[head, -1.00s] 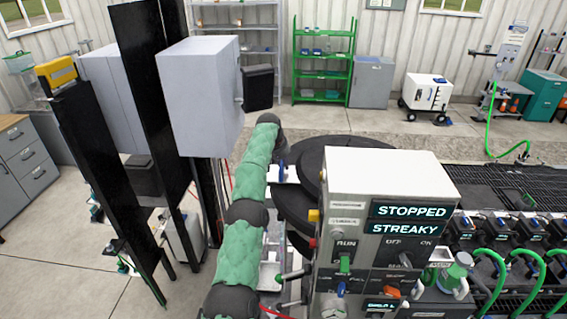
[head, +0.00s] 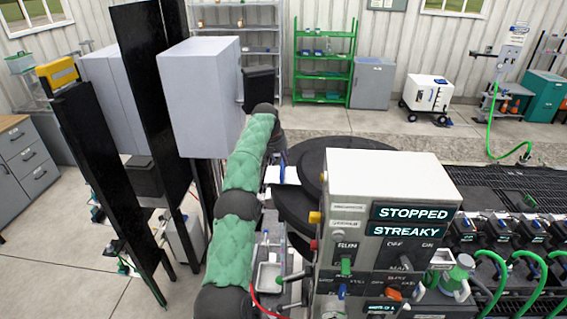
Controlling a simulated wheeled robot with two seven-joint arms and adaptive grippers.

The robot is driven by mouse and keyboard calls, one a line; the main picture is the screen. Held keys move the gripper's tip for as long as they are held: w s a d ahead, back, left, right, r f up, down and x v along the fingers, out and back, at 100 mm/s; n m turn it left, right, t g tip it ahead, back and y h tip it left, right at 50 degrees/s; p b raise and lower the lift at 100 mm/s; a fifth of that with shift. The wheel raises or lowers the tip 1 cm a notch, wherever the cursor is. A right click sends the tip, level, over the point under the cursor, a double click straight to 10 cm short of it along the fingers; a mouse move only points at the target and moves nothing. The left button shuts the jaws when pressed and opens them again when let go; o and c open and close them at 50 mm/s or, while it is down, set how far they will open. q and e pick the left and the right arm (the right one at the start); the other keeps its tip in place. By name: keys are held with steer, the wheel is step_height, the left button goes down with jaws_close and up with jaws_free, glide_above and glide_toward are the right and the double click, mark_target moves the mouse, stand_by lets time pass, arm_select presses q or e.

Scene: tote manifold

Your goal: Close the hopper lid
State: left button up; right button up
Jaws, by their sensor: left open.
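A large black round form (head: 311,160), which looks like the hopper and its lid, stands behind the control box. A second dark rounded part (head: 293,206) shows below it at the left. The control box hides much of both, and I cannot tell how far the lid stands open. My left arm, in a green sleeve, rises from the bottom to a dark joint left of the hopper. My left gripper (head: 279,143) is beyond that joint, close to the hopper's left side; its fingers are mostly hidden and no held object shows. My right gripper is not in view.
The control box (head: 390,170) reads STOPPED and STREAKY and stands close at the right. A grey cabinet (head: 198,100) and black uprights (head: 110,185) stand left of my arm. A metal tray (head: 268,276) lies low beside the arm. Open floor lies behind the hopper.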

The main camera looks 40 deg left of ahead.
arm_select(q)
steer(key=v, duration=0.6)
steer(key=shift+r, duration=0.35)
steer(key=shift+s+f, duration=0.1)
steer(key=shift+s, duration=0.05)
